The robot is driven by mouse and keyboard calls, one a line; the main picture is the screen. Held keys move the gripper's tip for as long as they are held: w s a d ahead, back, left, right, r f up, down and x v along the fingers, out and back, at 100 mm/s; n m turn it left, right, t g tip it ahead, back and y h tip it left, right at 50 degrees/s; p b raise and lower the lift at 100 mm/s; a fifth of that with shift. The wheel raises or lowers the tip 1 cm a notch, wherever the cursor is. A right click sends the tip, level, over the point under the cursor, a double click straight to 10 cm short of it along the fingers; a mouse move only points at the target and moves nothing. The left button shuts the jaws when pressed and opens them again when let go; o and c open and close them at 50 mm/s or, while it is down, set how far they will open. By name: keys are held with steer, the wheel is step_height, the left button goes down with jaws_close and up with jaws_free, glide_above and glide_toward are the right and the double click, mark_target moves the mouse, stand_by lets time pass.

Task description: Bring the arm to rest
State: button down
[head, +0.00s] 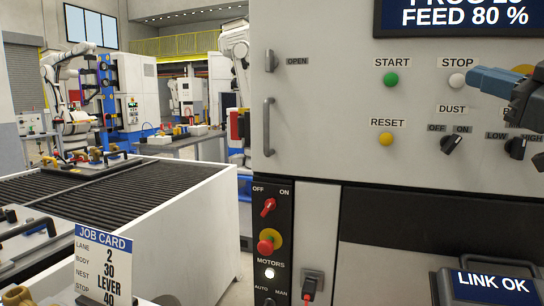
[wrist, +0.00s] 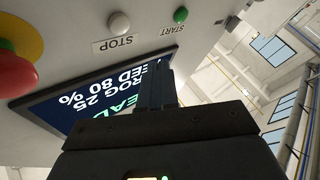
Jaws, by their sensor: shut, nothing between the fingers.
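My gripper (head: 484,82) is at the right edge of the head view, its blue-grey fingers pointing left in front of the machine panel, close to the white STOP button (head: 457,80). In the wrist view the fingers (wrist: 155,92) are together and hold nothing. They overlap the dark display (wrist: 85,108) in that view. I cannot tell whether the fingertips touch the panel. Only part of my arm shows.
The panel carries a green START button (head: 391,79), a yellow RESET button (head: 386,139), a handle (head: 268,127) and a red knob (head: 266,245). A white-sided conveyor (head: 195,235) with a job card (head: 104,262) stands at left. Open floor lies behind it.

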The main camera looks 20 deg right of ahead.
steer(key=s+a+f+m+g+h, duration=0.1)
steer(key=s+a+f+m+h, duration=0.2)
steer(key=f, duration=0.8)
steer(key=s+a+f+m+g+h, duration=0.1)
steer(key=a+f+m, duration=0.35)
steer(key=f, duration=0.65)
steer(key=s+a+f+m+g+h, duration=0.1)
steer(key=s+a+f+m+h, duration=0.2)
steer(key=f, duration=0.9)
steer(key=s+a+f+g+y, duration=0.1)
steer(key=s+a+f, duration=0.3)
steer(key=s, duration=0.2)
steer(key=s+a+f+g, duration=0.1)
steer(key=s+a+f, duration=0.3)
steer(key=s, duration=0.2)
steer(key=s+a+n+g+y, duration=0.1)
steer(key=s+a+n+y, duration=0.1)
steer(key=s, duration=1.4)
steer(key=shift+a+f+n+y, duration=0.3)
steer(key=shift+a+f+n, duration=0.2)
steer(key=shift+a, duration=0.5)
